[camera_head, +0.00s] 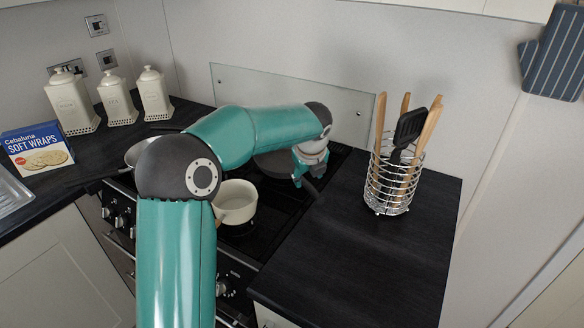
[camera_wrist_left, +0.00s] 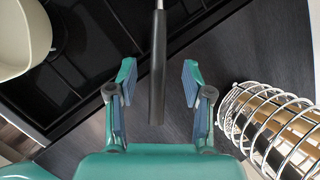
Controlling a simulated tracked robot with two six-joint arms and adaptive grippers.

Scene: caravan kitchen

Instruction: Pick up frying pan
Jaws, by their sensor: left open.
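The dark frying pan (camera_head: 270,167) sits on the back right of the hob, partly hidden behind my left arm. Its dark handle (camera_wrist_left: 157,75) runs down the middle of the left wrist view, between the two fingers of my left gripper (camera_wrist_left: 158,82). The fingers are open, with a visible gap on each side of the handle. In the head view my left gripper (camera_head: 309,165) is over the pan's handle side, pointing down. The pan's bowl is out of the left wrist view. My right gripper is in neither view.
A cream saucepan (camera_head: 237,205) stands on the hob's front. Another pan (camera_head: 136,153) is partly hidden at the left. A wire utensil holder (camera_head: 388,190) stands right of the gripper, close to it in the wrist view. The right worktop (camera_head: 370,260) is clear in front.

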